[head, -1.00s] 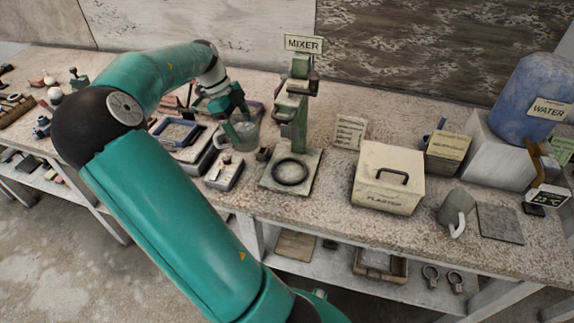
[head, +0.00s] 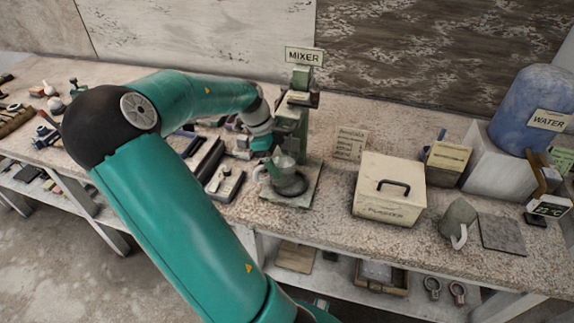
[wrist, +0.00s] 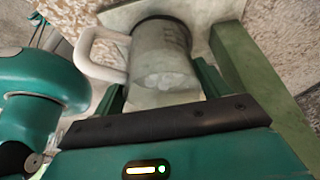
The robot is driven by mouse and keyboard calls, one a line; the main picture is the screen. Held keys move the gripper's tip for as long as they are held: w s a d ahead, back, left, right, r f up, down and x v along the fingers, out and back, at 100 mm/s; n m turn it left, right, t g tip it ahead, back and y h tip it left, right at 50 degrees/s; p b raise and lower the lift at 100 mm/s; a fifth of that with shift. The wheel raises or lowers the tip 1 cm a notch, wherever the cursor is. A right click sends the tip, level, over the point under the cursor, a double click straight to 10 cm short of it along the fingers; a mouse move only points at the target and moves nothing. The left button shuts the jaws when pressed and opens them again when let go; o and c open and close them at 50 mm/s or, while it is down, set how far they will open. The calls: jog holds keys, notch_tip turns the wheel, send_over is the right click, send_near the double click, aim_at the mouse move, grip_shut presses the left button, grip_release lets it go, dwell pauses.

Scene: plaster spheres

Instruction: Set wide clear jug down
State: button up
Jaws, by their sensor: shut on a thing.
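The wide clear jug (head: 287,178) is over the base plate (head: 310,176) of the green mixer (head: 292,122), in front of its post. It looks roughly upright, with pale contents inside. I cannot tell whether its bottom touches the plate or the dark ring there, which the jug partly hides. My gripper (head: 276,162) is shut on the jug from behind and left. In the wrist view the jug (wrist: 163,50) sits between the two green fingers (wrist: 160,88), its white handle (wrist: 97,55) to the left.
The cream plaster box (head: 389,190) stands right of the mixer, with a card (head: 350,144) behind. A small tray (head: 226,184) lies close left of the base plate. The bench's front edge is near the plate.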

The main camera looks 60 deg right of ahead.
aim_at(294, 179)
jog(key=shift+s+d+f, duration=0.2)
jog(key=shift+s+f, duration=0.65)
jog(key=shift+s, duration=0.25)
jog(key=shift+s+f, duration=0.1)
jog(key=shift+f, duration=0.05)
jog(key=shift+f, duration=0.15)
jog(key=o, duration=1.5)
